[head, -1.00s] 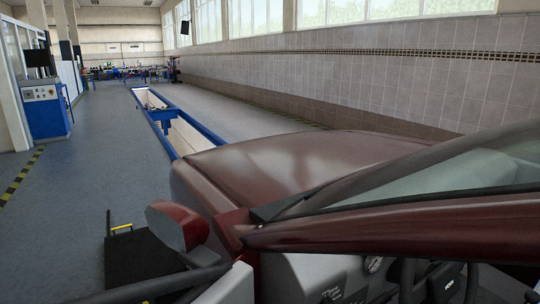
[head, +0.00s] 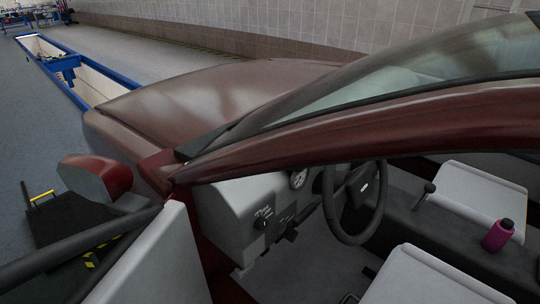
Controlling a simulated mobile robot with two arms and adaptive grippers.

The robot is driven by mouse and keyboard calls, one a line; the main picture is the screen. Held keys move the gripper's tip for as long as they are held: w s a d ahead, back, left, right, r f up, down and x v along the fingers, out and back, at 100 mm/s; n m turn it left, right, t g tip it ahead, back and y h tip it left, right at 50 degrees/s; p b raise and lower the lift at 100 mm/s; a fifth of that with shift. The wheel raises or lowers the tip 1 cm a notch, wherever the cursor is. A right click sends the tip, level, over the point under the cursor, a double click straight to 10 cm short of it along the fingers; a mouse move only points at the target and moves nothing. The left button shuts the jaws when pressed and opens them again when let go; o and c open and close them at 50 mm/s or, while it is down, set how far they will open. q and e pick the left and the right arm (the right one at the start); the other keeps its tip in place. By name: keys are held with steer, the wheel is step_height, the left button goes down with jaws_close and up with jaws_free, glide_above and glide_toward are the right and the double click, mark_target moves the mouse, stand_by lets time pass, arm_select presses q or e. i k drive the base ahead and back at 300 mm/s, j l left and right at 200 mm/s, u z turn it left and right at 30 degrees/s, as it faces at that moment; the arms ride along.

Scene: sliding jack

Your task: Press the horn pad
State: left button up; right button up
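The horn pad (head: 361,187) is the dark centre of the steering wheel, with a small pale mark on it. It is inside the dark red car (head: 215,90), seen through the side opening below the roof frame. The black steering wheel (head: 331,212) stands tilted in front of the grey dashboard (head: 233,207). Nothing touches the wheel or the pad in this view. Neither of my grippers is in view.
The open door (head: 150,262) and red side mirror (head: 97,177) stand at the lower left. Pale seats (head: 482,190), a gear lever (head: 429,188) and a magenta bottle (head: 497,235) are inside. A blue-edged pit (head: 70,85) lies beyond the car.

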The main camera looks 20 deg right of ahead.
mark_target(360, 187)
steer(key=z, duration=1.25)
